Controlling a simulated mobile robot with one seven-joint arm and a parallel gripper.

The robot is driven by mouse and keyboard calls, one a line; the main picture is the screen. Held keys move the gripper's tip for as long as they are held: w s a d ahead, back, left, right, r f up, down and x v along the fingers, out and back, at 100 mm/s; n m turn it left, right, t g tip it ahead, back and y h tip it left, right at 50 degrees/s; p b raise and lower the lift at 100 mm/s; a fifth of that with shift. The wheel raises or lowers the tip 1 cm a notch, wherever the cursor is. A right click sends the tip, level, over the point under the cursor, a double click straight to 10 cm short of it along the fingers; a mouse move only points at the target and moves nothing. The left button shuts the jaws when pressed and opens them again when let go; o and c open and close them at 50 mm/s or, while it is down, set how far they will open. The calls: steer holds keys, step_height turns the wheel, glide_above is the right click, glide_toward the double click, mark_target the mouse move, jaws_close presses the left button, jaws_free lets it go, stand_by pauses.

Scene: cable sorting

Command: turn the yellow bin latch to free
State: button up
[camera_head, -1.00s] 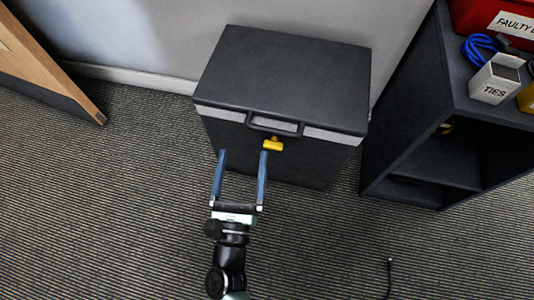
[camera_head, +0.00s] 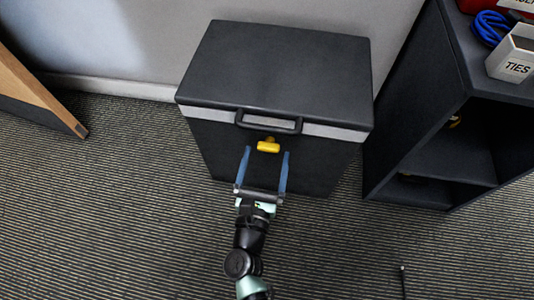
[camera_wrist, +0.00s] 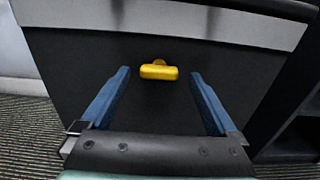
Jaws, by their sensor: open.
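The yellow latch (camera_head: 268,146) sits on the front of a black bin (camera_head: 225,151), just below the bin's handle (camera_head: 268,123). Its bar lies roughly level across the front. In the wrist view the latch (camera_wrist: 159,71) is ahead of my gripper, near the middle between the fingers. My gripper (camera_head: 266,150) has its two blue fingers spread wide, one to each side of the latch, with nothing between them. In the wrist view the fingertips of my gripper (camera_wrist: 160,72) seem apart from the latch. The bin's lid (camera_head: 285,62) is closed.
A dark shelf unit (camera_head: 410,140) stands close to the right of the bin. On it are a blue cable coil (camera_head: 489,28) and a white TIES box (camera_head: 513,62). A wooden piece (camera_head: 35,97) is at the left. A thin black cable (camera_head: 403,283) lies on the carpet.

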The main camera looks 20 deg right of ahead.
steer(key=shift+x, duration=1)
steer(key=c, duration=1.4)
